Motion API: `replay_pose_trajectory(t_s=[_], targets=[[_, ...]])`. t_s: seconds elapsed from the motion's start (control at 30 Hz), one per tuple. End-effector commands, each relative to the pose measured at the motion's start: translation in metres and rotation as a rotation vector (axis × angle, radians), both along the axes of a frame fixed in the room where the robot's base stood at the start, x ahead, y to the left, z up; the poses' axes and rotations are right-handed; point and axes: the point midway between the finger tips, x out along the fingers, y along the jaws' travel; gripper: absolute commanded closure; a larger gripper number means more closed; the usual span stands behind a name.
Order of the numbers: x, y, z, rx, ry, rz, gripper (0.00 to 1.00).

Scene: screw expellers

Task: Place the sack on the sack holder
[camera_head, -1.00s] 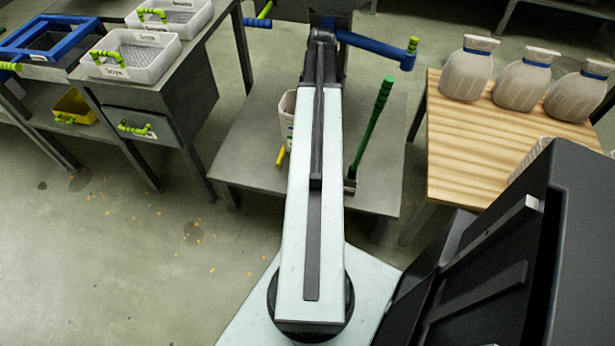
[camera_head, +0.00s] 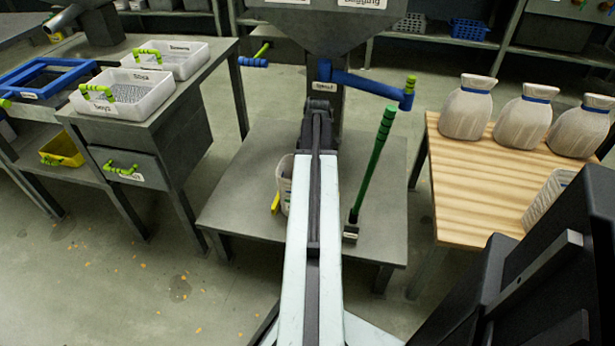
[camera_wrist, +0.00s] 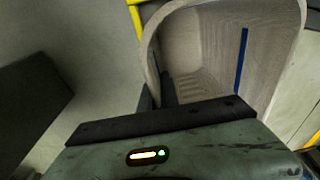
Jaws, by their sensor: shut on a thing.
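An open pale woven sack with a blue stripe (camera_wrist: 215,50) fills the upper part of the wrist view, its mouth facing the camera. My gripper (camera_wrist: 158,92) is shut on the sack's near rim. In the head view, part of the pale sack (camera_head: 285,180) shows left of my arm, which hides the rest and the gripper. A yellow bar (camera_wrist: 137,18) runs beside the sack in the wrist view, and a yellow piece (camera_head: 276,204) shows by it in the head view. These may belong to the sack holder; I cannot tell whether the sack touches it.
A hopper (camera_head: 325,25) with a spout stands over the grey platform (camera_head: 240,205). A blue lever (camera_head: 370,84) and a green upright lever (camera_head: 372,160) are to the right. Several tied sacks (camera_head: 525,120) stand on a wooden table (camera_head: 480,190). A grey bench (camera_head: 165,125) with trays is left.

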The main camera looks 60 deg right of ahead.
Motion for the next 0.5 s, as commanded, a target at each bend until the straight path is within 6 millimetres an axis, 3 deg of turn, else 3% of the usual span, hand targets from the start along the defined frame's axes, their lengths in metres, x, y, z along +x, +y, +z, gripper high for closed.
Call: replay_pose_trajectory(t_s=[0.03,0.37,0.47,0.5], targets=[[0.0001,0.0001,-0.0118,0.0,0.0,0.0,1.0],[0.0004,0.0004,-0.0108,0.0,0.0,0.001,1.0],[0.0005,0.0004,-0.0097,0.0,0.0,0.001,0.75],[0.0005,0.0004,-0.0097,0.0,0.0,0.001,0.73]])
